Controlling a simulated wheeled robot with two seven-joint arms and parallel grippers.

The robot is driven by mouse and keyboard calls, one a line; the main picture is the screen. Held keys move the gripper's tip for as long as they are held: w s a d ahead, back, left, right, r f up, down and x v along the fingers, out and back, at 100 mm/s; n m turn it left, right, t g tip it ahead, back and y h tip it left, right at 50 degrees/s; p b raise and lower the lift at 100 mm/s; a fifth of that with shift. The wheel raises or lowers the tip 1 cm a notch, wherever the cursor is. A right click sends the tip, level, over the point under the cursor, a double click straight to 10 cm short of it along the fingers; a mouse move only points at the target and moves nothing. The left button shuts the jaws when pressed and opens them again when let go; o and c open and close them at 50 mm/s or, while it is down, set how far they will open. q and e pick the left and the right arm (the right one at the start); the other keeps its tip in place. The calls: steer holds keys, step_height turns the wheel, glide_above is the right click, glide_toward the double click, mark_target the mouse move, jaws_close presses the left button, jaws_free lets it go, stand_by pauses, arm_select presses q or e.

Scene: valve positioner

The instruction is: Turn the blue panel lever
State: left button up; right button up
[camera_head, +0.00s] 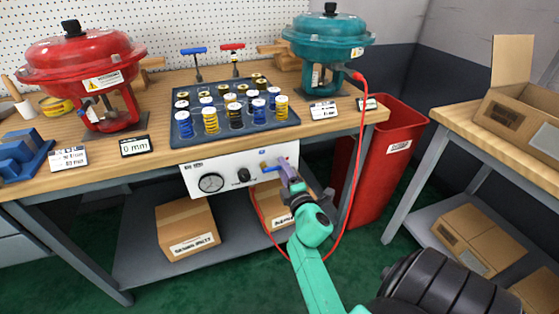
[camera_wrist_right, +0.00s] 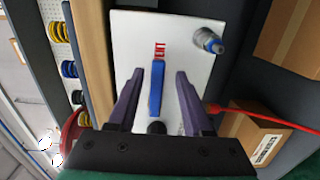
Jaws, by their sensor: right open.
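The blue panel lever (camera_head: 266,165) is on the right part of the white control panel (camera_head: 215,180) under the workbench edge. In the right wrist view the lever (camera_wrist_right: 156,90) stands between the two purple fingers of my right gripper (camera_wrist_right: 155,82), with a gap on each side. My right gripper (camera_head: 285,168) is open at the panel and partly covers its right end in the head view. A red label and a hose fitting (camera_wrist_right: 208,40) show on the panel (camera_wrist_right: 135,35) in the wrist view. My left gripper is not seen.
A gauge (camera_head: 211,183) and black knob (camera_head: 244,175) sit left of the lever. A red hose (camera_head: 357,150) hangs by my right arm. A red bin (camera_head: 385,160) stands right of the bench. Cardboard boxes (camera_head: 187,229) sit on the lower shelf.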

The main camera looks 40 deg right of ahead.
steer(key=shift+s+a+r, duration=0.1)
steer(key=shift+r, duration=0.1)
jaws_close()
stand_by(1.3)
